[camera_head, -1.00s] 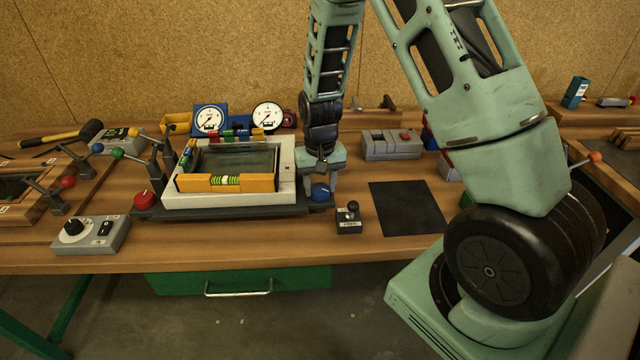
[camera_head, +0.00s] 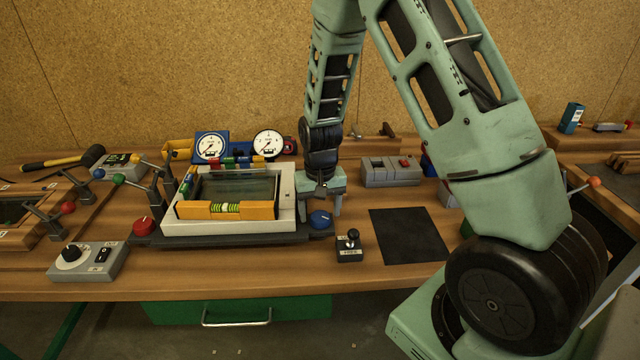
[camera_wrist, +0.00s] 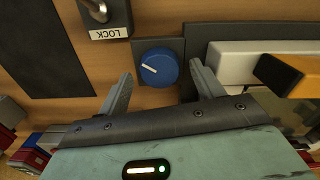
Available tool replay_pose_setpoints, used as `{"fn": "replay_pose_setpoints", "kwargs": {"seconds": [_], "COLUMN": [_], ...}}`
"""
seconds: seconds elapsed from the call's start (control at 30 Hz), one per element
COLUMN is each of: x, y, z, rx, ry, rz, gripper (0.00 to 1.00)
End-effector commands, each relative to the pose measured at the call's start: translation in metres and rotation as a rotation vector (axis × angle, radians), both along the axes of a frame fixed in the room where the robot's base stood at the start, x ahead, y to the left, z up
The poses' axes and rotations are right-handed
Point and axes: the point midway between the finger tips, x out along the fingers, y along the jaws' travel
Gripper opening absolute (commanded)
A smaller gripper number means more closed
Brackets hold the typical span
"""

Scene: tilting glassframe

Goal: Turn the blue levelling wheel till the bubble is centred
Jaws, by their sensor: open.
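The blue levelling wheel (camera_head: 320,219) sits at the right front corner of the tilting glass frame (camera_head: 285,213); the wrist view shows its round top (camera_wrist: 159,68) with a white pointer line. My gripper (camera_head: 322,212) is open above and behind the wheel. In the wrist view the two fingers of my gripper (camera_wrist: 160,76) stand on either side of the wheel's near edge, apart from it, with nothing between them. The orange spirit level (camera_head: 252,211) lies along the frame's front edge with a yellow-green vial (camera_head: 226,209). The bubble's exact position is too small to tell.
A small lock lever (camera_head: 349,246) stands just in front and right of the wheel; its label reads LOCK in the wrist view. A red knob (camera_head: 143,226) is at the frame's left. A black mat (camera_head: 408,236) lies clear to the right. Two dial gauges (camera_head: 268,144) stand behind.

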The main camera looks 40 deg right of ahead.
Motion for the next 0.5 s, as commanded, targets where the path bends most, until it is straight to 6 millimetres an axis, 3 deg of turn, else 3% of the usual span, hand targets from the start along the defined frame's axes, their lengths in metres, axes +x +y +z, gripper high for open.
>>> {"fn": "replay_pose_setpoints", "kwargs": {"seconds": [0.5], "x": [0.001], "y": [0.000], "z": [0.112], "rx": [-0.001], "ry": [-0.009], "rz": [0.000], "gripper": [0.67]}}
